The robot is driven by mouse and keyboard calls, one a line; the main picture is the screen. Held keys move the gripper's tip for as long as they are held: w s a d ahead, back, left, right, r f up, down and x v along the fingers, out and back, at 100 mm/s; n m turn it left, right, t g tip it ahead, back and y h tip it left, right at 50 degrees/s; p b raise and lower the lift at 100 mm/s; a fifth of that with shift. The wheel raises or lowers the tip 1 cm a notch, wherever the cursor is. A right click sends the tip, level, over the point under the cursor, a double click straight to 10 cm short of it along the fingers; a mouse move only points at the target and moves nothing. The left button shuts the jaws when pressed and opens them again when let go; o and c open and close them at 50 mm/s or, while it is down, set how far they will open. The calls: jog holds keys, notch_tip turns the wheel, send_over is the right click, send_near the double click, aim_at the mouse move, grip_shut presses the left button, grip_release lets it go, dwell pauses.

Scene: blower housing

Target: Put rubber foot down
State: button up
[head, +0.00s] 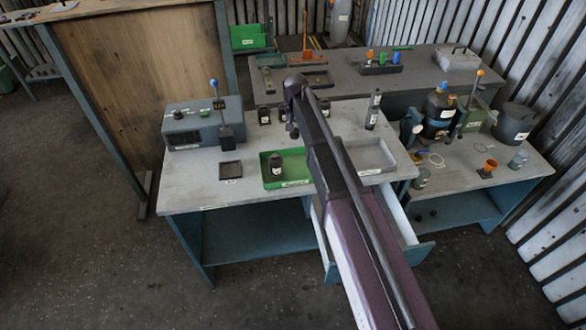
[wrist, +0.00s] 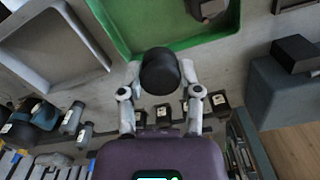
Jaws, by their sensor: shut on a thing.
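My gripper (wrist: 161,80) is shut on a black round rubber foot (wrist: 160,66) in the wrist view, with one pale finger on each side of it. In that view the foot overlaps the near edge of the green tray (wrist: 135,45); its height above the table is hard to tell. In the head view my gripper (head: 293,131) is small and dark over the back of the table, partly hidden by my arm, and the held foot cannot be made out. The green tray (head: 270,182) holds another dark labelled part (head: 277,165).
A grey tray (head: 372,148) lies right of the green one, partly behind my arm. A grey-blue machine with a lever (head: 195,135) and a small dark square tray (head: 230,170) stand left. Several dark parts (head: 264,115) line the back. An open drawer (head: 400,225) sticks out in front.

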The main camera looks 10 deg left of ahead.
jog(key=shift+d, duration=0.15)
jog(key=shift+s+d+f, duration=0.2)
jog(key=shift+f, duration=0.1)
jog(key=s+d+f+b, duration=0.4)
jog(key=s+f+b, duration=0.1)
jog(key=s+b, duration=0.1)
jog(key=s+d+f+b, duration=0.3)
jog(key=s+f+b, duration=0.3)
jog(key=s, duration=0.1)
jog(key=shift+s+d+f, duration=0.25)
jog(key=shift+s+d, duration=0.1)
jog(key=w+a, duration=0.2)
jog(key=w, duration=0.2)
jog(key=w+a+f+b, duration=0.1)
jog(key=w+a, duration=0.1)
jog(key=w, duration=0.3)
jog(key=w+a, duration=0.2)
jog(key=w, duration=0.2)
jog(key=shift+w+a+f, duration=0.1)
jog(key=shift+w+f, duration=0.05)
jog(key=shift+w, duration=0.1)
